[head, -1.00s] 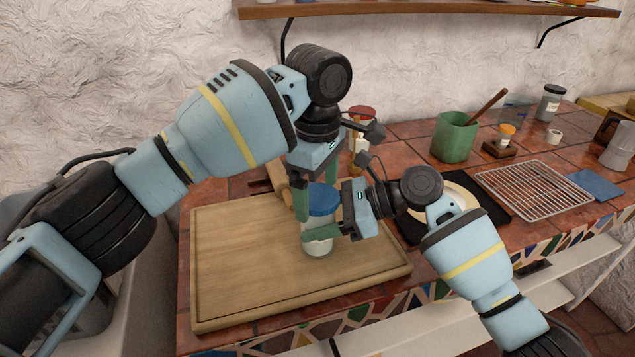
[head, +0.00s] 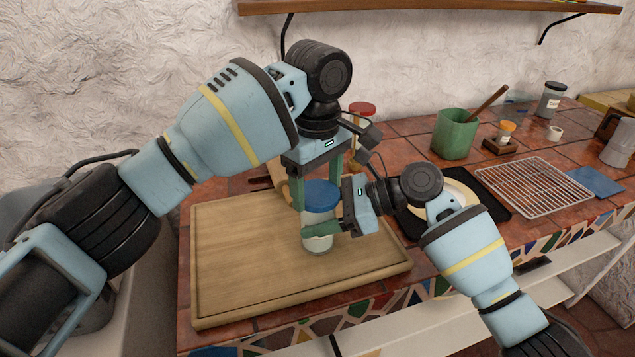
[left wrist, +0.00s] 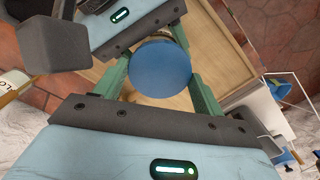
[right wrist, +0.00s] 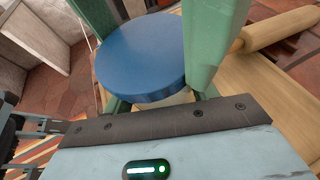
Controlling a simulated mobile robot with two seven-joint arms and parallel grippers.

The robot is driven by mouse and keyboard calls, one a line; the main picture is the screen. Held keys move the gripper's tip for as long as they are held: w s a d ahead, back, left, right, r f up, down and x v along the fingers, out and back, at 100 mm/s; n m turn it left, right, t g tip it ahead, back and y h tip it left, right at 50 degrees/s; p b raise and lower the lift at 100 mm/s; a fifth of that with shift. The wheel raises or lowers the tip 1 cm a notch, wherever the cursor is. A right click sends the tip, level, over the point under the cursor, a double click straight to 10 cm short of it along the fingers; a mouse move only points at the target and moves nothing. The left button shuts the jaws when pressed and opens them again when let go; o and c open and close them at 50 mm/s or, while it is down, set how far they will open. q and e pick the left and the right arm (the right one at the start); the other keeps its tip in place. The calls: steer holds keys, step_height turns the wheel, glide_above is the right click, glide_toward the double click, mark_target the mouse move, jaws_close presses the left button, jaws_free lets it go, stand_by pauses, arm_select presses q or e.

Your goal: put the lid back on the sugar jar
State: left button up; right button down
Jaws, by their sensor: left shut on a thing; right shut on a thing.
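The sugar jar (head: 317,243) is pale and stands upright on the wooden cutting board (head: 240,262). The round blue lid (head: 321,194) sits level at the jar's mouth. I cannot tell whether it is fully seated. My left gripper (head: 319,188) points down from above, shut on the lid's sides. The left wrist view shows the lid (left wrist: 160,68) between its green fingers. My right gripper (head: 324,231) comes from the right and is shut on the jar's body below the lid. In the right wrist view, the lid (right wrist: 140,58) hides most of the jar.
A rolling pin (right wrist: 275,32) lies behind the jar. A red-lidded jar (head: 362,110) stands at the back. A dark tray with a plate (head: 459,190) is beside my right arm. A green pot (head: 455,135) and wire rack (head: 534,187) are farther right. The board's left half is clear.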

arm_select(q)
steer(key=o, duration=1.1)
steer(key=shift+r, duration=0.1)
steer(key=shift+r, duration=2.2)
steer(key=shift+c, duration=0.4)
steer(key=shift+r+n, duration=1.7)
steer(key=shift+f, duration=0.1)
